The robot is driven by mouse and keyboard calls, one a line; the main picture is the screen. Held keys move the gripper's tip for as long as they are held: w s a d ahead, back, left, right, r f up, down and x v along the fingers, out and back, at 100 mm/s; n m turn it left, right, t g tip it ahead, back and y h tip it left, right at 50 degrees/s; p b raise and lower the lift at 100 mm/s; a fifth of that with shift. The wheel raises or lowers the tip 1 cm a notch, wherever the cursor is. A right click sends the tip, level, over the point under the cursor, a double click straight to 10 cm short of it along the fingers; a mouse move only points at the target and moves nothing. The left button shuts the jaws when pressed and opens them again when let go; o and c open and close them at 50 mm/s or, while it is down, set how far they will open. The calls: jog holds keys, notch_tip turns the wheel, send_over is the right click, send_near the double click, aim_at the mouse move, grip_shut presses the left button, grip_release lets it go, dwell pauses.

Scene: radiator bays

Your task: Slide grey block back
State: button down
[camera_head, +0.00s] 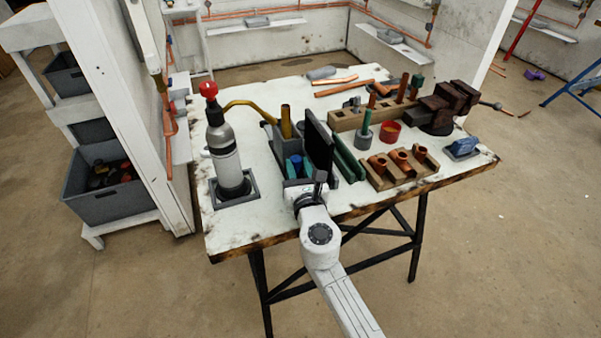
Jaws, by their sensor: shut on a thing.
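My gripper (320,181) is at the near edge of the worktable, its dark jaws at the near lower end of a dark upright panel (318,146). The jaws look shut on this panel, but the contact is small and partly hidden. A grey block-like holder (286,146) stands just left of the panel, with a brass tube rising from it. Blue and green pieces (296,166) sit low in front of it. The panel hides the holder's right side.
A grey bottle with a red top (226,150) stands to the left. Bare tabletop shows behind.

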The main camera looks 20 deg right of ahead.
jog(key=c, duration=0.8)
grip_release()
jog(key=shift+s, duration=0.1)
jog(key=s, duration=0.3)
jog(key=s+a, duration=0.1)
jog(key=s, duration=0.2)
jog(key=s+p, duration=0.1)
jog(key=s, duration=0.3)
jog(key=shift+s+a, duration=0.1)
jog(key=shift+a, duration=0.2)
jog(key=shift+s, duration=0.15)
jog(key=shift+a, duration=0.1)
